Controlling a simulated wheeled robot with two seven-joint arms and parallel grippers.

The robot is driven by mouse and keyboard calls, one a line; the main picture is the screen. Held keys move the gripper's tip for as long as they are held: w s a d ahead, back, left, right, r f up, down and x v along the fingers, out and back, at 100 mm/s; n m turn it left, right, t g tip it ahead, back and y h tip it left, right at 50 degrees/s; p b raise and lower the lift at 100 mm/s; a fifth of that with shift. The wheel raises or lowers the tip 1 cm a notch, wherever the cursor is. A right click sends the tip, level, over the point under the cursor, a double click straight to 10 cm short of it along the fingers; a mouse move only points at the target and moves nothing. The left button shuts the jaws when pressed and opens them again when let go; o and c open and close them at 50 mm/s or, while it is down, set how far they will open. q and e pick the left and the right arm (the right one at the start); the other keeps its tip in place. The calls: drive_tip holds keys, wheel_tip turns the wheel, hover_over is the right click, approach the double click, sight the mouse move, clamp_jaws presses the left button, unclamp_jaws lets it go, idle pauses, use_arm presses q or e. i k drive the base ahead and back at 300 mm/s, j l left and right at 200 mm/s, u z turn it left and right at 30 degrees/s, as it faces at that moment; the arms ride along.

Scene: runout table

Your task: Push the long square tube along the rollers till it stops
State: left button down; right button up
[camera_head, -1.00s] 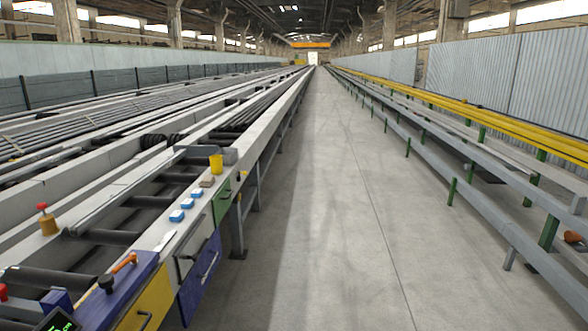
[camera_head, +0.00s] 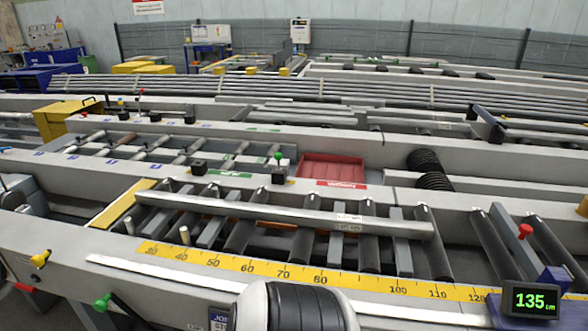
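A long grey square tube (camera_head: 270,211) lies lengthwise across the black rollers (camera_head: 368,256) of the near runout table. It has a small white label (camera_head: 349,218) towards its right end. A yellow scale (camera_head: 300,274) runs along the table's near edge. A blue block (camera_head: 553,280) stands at the right, beside a display (camera_head: 531,301) reading 135 cm. The tube's right end is well apart from this block. A white and black rounded part at the bottom middle appears to be my arm. Neither gripper shows.
A red tray (camera_head: 332,172) sits behind the tube. Black coiled rings (camera_head: 430,170) lie further right. Yellow (camera_head: 41,258) and green (camera_head: 102,302) knobs stick out at the front left. Bare rollers lie right of the tube.

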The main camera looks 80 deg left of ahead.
sight(336, 222)
drive_tip(key=u, duration=2.9)
drive_tip(key=j, duration=0.2)
